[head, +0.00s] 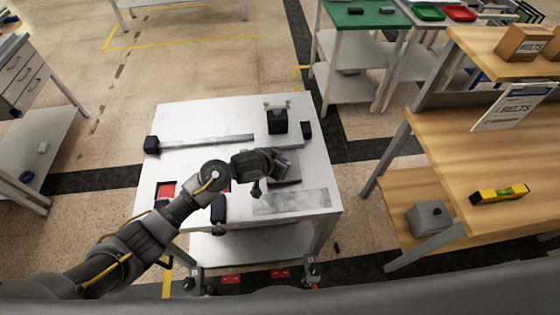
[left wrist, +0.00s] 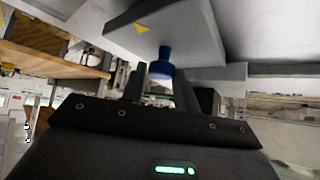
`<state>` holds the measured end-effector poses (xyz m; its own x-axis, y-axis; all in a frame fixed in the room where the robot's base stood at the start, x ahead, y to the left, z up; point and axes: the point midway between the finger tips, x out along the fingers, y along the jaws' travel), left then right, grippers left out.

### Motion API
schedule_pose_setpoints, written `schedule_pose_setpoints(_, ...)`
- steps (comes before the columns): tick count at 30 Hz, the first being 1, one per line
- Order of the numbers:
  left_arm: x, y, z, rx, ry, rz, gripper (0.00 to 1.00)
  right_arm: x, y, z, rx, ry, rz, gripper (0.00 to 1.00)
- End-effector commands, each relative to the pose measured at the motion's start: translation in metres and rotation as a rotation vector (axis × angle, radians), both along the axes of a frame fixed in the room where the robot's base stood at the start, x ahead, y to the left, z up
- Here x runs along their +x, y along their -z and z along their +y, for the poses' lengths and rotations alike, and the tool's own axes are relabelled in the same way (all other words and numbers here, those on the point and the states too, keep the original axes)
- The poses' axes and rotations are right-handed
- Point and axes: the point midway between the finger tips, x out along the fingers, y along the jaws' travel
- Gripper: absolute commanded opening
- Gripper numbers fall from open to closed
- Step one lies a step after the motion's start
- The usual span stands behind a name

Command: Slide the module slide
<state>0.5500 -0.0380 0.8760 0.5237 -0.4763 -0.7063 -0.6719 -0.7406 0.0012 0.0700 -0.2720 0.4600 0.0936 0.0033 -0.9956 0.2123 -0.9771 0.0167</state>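The module slide appears to be the pale grey block (left wrist: 165,25) with a yellow triangle and a blue knob (left wrist: 160,62), seen close up in the left wrist view. My left gripper (head: 284,163) reaches over the right half of the white table in the head view, beside a grey plate. In the left wrist view its two fingers (left wrist: 160,84) stand apart, with the blue knob at their tips. I cannot tell whether they press on it. In the head view the gripper hides the knob. My right gripper is not in view.
The white table (head: 180,118) carries a grey rail (head: 205,140) with dark end blocks, a black block (head: 277,122) at the back and a red square (head: 166,190). A wooden bench (head: 480,150) stands to the right. Floor is open behind the table.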

Motion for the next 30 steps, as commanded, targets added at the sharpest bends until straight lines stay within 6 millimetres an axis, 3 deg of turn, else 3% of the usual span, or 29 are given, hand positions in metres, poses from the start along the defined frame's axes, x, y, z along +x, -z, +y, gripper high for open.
schedule_pose_setpoints(1,-0.002,-0.001,-0.004,-0.005,0.006,-0.001,0.36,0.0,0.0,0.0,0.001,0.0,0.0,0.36)
schedule_pose_setpoints(4,-0.001,-0.001,-0.003,-0.004,0.005,-0.001,0.49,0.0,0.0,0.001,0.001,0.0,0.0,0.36)
schedule_pose_setpoints(14,-0.002,-0.003,0.001,-0.002,0.0,-0.001,0.49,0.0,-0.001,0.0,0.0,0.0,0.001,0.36)
schedule_pose_setpoints(30,-0.05,-0.07,0.042,-0.001,0.004,-0.001,0.49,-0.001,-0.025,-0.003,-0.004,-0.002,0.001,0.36)
